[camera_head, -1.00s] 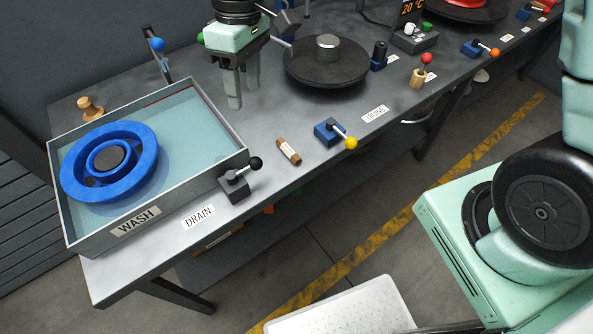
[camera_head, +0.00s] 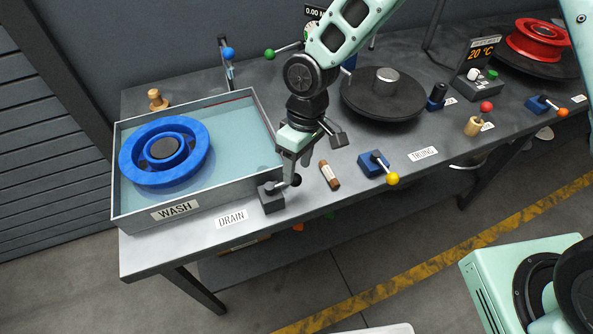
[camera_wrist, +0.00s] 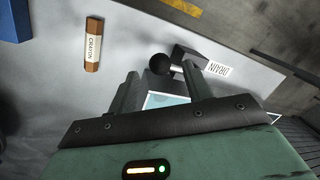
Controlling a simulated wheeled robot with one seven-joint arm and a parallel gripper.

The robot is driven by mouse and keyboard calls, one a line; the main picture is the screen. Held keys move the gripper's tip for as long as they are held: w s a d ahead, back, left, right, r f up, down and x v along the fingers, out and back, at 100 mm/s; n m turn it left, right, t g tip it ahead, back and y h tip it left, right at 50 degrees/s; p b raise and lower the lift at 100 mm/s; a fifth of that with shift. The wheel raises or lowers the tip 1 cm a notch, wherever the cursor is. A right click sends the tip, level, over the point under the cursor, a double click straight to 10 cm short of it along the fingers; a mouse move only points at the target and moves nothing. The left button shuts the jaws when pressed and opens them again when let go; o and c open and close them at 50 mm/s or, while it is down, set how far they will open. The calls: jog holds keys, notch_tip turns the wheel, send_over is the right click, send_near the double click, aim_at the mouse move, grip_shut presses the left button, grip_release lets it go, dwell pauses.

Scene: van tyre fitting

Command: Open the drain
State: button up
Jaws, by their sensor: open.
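The drain lever (camera_head: 271,197) is a dark grey block with a short arm ending in a black ball knob (camera_head: 296,180). It stands on the bench at the right front corner of the wash tub, beside the DRAIN label (camera_head: 231,219). My gripper (camera_head: 294,170) points down at the knob, open and empty. In the wrist view the black knob (camera_wrist: 161,63) appears at the gap between the fingertips (camera_wrist: 160,76), with the lever block (camera_wrist: 190,54) just beyond. I cannot tell whether the fingers touch the knob.
The wash tub (camera_head: 197,204) holds water and a blue wheel (camera_head: 193,166). A brown crayon (camera_head: 329,175) lies right of my gripper, with a blue block and yellow-knobbed lever (camera_head: 374,164) farther right. A dark turntable (camera_head: 390,108) stands behind. The bench's front edge is close.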

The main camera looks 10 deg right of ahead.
aim_at(296, 175)
jog(key=shift+s+a+f, duration=0.1)
jog(key=shift+s+f, duration=0.05)
jog(key=shift+f, duration=0.65)
jog(key=shift+s+a+f, duration=0.1)
jog(key=shift+f, duration=0.65)
